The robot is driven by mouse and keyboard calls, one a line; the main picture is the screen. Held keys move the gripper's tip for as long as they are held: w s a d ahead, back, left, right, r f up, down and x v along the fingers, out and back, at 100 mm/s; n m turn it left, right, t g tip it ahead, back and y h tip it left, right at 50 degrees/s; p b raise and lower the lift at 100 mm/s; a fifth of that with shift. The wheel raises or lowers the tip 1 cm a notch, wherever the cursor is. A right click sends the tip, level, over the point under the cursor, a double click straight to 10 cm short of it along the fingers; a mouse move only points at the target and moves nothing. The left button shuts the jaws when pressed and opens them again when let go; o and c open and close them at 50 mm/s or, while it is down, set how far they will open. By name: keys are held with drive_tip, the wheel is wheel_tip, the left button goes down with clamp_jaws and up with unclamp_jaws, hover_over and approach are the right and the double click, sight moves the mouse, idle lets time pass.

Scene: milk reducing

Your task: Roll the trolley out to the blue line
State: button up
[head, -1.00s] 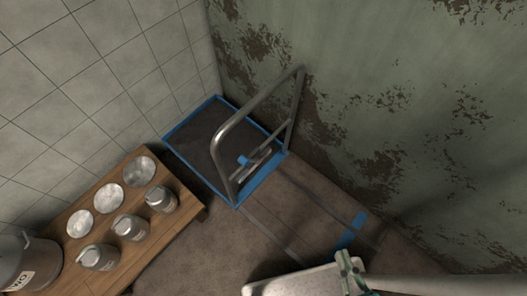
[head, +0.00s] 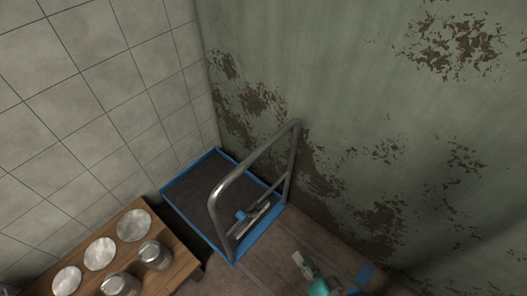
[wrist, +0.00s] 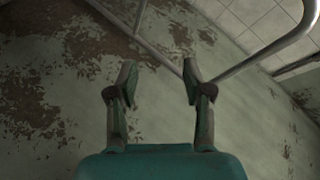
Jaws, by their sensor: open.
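The trolley (head: 213,190) has a dark flat deck with a blue rim and stands in the corner between the tiled and the peeling wall. Its grey tube handle (head: 252,158) rises on the side away from the tiles. The blue line (head: 363,274) is a short strip on the floor at lower right, apart from the trolley. My gripper (wrist: 158,72) is open and empty in the wrist view, with the handle tube (wrist: 255,58) beyond its fingers; I cannot tell if they touch. In the head view, my gripper (head: 304,263) is right of the trolley, partly cut off below.
A wooden bench (head: 183,263) with several metal lids and cans stands close on the trolley's left. The tiled wall (head: 100,90) and the peeling green wall (head: 370,110) close off the corner.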

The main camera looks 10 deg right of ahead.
drive_tip(key=w+a+r+m+t+y, duration=0.2)
drive_tip(key=w+r+y, duration=0.15)
drive_tip(key=w, duration=0.85)
drive_tip(key=t+y, duration=0.1)
drive_tip(key=y, duration=0.5)
approach(260, 152)
drive_tip(key=x, duration=0.7)
drive_tip(key=f+x, duration=0.1)
drive_tip(key=x, duration=0.2)
drive_tip(key=shift+w, duration=0.45)
drive_tip(key=shift+d+f, duration=0.1)
clamp_jaws()
